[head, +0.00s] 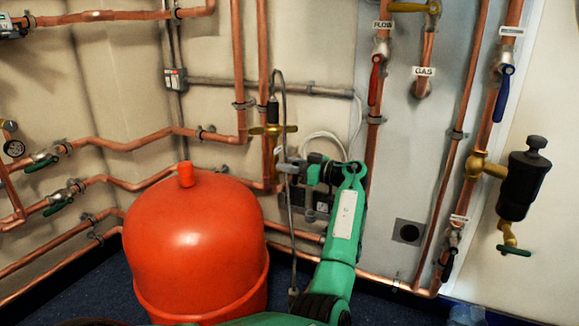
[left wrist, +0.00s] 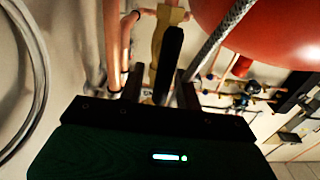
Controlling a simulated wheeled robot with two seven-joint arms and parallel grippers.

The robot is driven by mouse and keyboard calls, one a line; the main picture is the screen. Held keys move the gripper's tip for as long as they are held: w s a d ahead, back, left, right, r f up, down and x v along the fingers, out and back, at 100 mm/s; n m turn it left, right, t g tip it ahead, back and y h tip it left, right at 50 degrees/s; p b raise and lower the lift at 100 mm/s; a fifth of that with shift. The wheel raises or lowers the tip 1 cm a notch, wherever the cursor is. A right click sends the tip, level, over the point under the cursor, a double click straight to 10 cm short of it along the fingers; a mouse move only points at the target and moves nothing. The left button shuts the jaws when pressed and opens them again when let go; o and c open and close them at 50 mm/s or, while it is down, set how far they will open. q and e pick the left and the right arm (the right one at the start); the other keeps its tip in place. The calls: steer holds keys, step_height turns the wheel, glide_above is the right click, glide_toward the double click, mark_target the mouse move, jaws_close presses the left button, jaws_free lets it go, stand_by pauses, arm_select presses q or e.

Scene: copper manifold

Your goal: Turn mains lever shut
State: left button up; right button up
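A black lever (left wrist: 168,60) on a brass valve body (left wrist: 172,18) stands between the two fingers of my left gripper (left wrist: 160,92) in the left wrist view. The fingers are apart, with a gap visible on each side of the lever. A small white tag, partly hidden, shows behind the lever; its text is not fully readable. In the head view my left gripper (head: 284,166) is at the copper pipe just below a brass fitting (head: 272,130). My right gripper is in neither view.
A large red tank (head: 195,245) stands close left of my left arm. A braided hose (left wrist: 222,30) runs close beside the gripper. A red lever (head: 375,78), a blue lever (head: 503,92) and a black canister (head: 523,182) are on pipes to the right.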

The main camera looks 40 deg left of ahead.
arm_select(q)
jaws_close()
